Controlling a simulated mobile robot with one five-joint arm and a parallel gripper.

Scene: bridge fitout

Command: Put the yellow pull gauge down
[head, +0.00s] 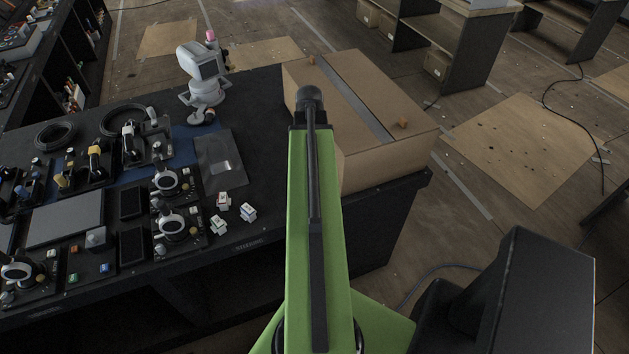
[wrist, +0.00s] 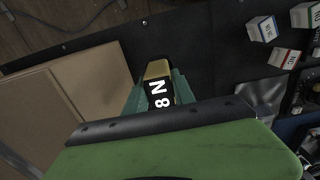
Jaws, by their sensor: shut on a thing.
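The yellow pull gauge (wrist: 157,69) shows in the wrist view, with a black face marked "N 8". My gripper (wrist: 155,88) is shut on it, with one green finger on each side. The gauge is over or near the dark desk top (wrist: 205,55), beside the cardboard box. I cannot tell whether it touches the desk. In the head view my green arm reaches forward over the desk's right end and hides the gripper and the gauge.
A cardboard box (head: 365,115) stands on the desk (head: 262,130) at its right end; it also shows in the wrist view (wrist: 100,70). Small white labelled blocks (head: 223,201), control levers (head: 170,182) and a white device (head: 203,75) occupy the desk to the left. Bare desk lies between them and the box.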

